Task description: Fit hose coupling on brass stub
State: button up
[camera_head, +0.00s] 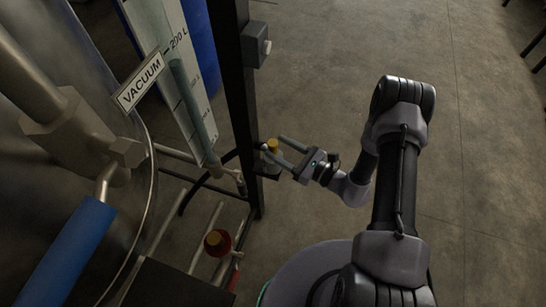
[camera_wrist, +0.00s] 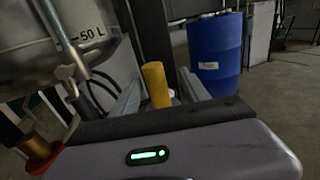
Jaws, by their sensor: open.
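A yellow cylinder (camera_head: 272,145), which looks like the hose coupling, stands upright at a small dark holder on the black post. My gripper (camera_head: 274,148) is open with its two fingers on either side of it. In the wrist view the cylinder (camera_wrist: 156,86) rises between the spread fingers (camera_wrist: 162,76), with a gap showing at the right; contact on the left is unclear. A brass stub (camera_head: 213,238) with a red part around it sits on the pipework at lower left. It also shows at the left edge of the wrist view (camera_wrist: 36,146).
The black post (camera_head: 238,110) stands close beside my gripper. A metal tank (camera_head: 60,70), a VACUUM label (camera_head: 140,80), a level gauge (camera_head: 185,75) and thin pipes fill the left. A blue drum (camera_wrist: 214,52) stands behind. The floor at right is open.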

jog(key=x, duration=0.1)
jog(key=b+x, duration=0.1)
jog(key=x, duration=0.2)
jog(key=shift+s+a+r+b, duration=0.15)
jog(key=shift+a+r+b, duration=0.2)
jog(key=shift+a, duration=0.2)
jog(key=shift+w+a+r, duration=0.1)
jog(key=shift+w+a, duration=0.15)
grip_shut()
dwell(0.6)
